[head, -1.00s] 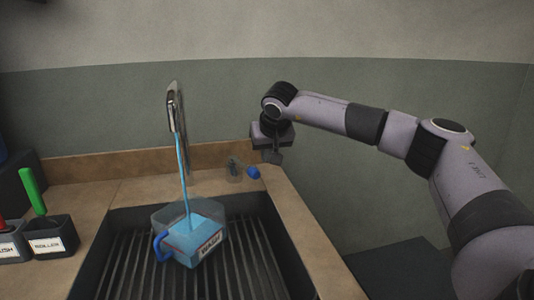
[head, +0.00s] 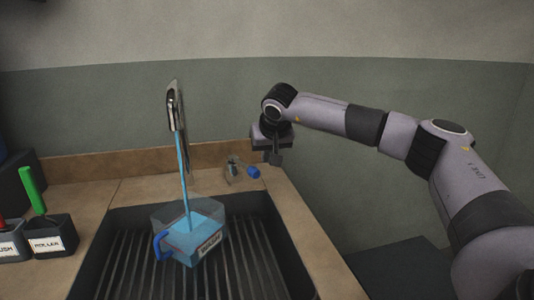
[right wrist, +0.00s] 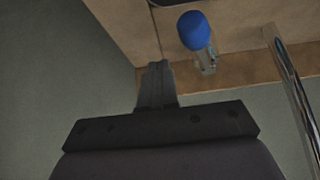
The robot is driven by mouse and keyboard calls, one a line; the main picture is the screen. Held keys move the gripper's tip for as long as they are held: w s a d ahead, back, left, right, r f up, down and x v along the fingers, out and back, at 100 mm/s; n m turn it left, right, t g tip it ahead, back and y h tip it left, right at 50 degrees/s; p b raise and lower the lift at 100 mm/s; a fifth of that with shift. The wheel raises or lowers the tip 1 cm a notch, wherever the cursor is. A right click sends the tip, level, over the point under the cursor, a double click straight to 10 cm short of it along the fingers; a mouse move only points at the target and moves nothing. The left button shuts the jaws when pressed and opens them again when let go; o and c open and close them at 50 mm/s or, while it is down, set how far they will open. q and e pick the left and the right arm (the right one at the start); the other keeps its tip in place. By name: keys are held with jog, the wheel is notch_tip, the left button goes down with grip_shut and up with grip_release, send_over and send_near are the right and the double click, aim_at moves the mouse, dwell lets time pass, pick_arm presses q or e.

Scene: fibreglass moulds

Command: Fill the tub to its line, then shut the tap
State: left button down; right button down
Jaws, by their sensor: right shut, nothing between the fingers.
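A clear tub (head: 194,236) with a blue handle and a label stands on the ribbed floor of the sink. Blue liquid runs from the spout (head: 175,112) in a thin stream into it. The liquid stands fairly high in the tub; a red line shows faintly near its surface, and I cannot tell exactly how the two levels compare. The tap (head: 234,168) has a blue-ended lever (head: 253,173) pointing right; the blue end also shows in the right wrist view (right wrist: 195,31). My right gripper (head: 276,158) is shut and empty, above and beside the lever, apart from it. My left gripper is out of view.
The dark sink (head: 130,275) is set in a tan counter (head: 300,215) with a low backsplash. Dark holders stand at the left, one labelled ROLLER (head: 50,243) with a green handle (head: 32,188). The wall is close behind the tap.

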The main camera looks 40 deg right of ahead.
notch_tip(320, 180, down, 4)
jog(key=shift+f+b, duration=0.1)
jog(key=shift+b, duration=0.65)
dwell(6.5)
